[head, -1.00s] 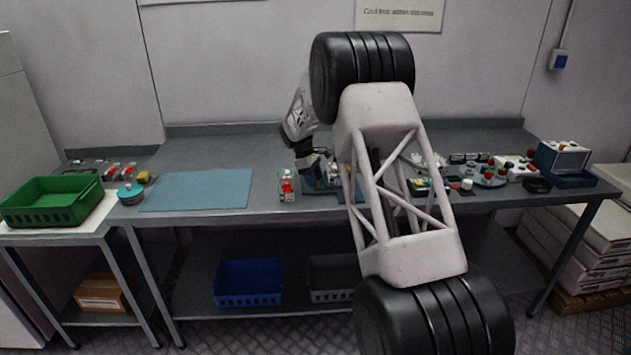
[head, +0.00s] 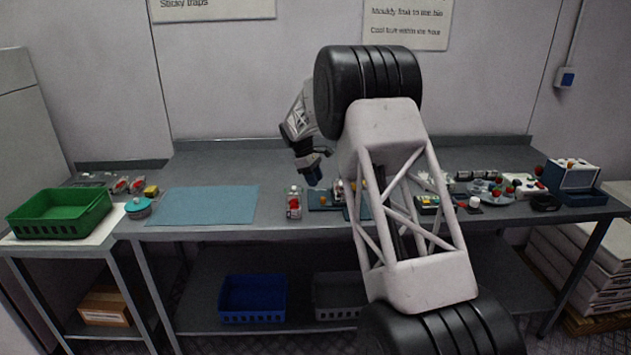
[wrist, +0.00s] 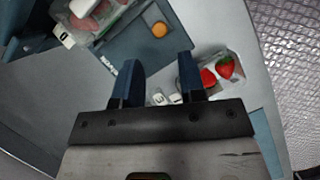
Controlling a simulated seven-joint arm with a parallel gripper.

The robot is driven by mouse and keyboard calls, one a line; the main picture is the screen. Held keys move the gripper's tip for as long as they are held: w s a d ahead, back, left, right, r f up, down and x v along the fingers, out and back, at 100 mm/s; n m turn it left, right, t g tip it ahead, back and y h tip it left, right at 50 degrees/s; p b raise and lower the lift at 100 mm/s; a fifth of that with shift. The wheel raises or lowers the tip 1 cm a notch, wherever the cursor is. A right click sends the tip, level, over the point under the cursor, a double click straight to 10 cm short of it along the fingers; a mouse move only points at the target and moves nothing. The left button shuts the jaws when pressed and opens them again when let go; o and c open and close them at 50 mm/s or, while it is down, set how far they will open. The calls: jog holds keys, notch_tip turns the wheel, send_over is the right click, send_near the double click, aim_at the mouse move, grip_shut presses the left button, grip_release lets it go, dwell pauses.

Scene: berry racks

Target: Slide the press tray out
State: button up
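A dark blue flat tray-like piece (head: 322,203) lies mid-table, partly hidden behind my arm. It also shows in the wrist view (wrist: 170,40), with an orange disc on it and a clear punnet at its upper left. I cannot tell for sure whether this is the press tray. My gripper (head: 314,178) is above its left part in the head view. In the wrist view my gripper (wrist: 158,75) has its two blue fingers apart, with nothing held between them. The fingertips show near the piece's edge; contact cannot be told.
A punnet of strawberries (head: 293,203) stands just left of the blue piece, close to my fingers. A blue mat (head: 205,205) and a green crate (head: 60,226) lie further left. A dark blue box (head: 572,178), a plate of berries (head: 492,195) and small items crowd the right.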

aim_at(323, 198)
jog(key=m, duration=0.1)
jog(key=d+m+y, duration=0.1)
jog(key=m, duration=0.1)
jog(key=s+m+t+y, duration=0.1)
jog(key=m, duration=0.1)
jog(key=shift+d, duration=0.4)
jog(key=shift+c, duration=0.3)
jog(key=m, duration=0.1)
jog(key=d+m+y, duration=0.1)
jog(key=m, duration=0.1)
jog(key=m+t+y, duration=0.1)
jog(key=m, duration=0.1)
jog(key=shift+s+d+r, duration=0.15)
jog(key=shift+s, duration=0.1)
jog(key=shift+f, duration=3.9)
jog(key=shift+c, duration=0.3)
grip_shut()
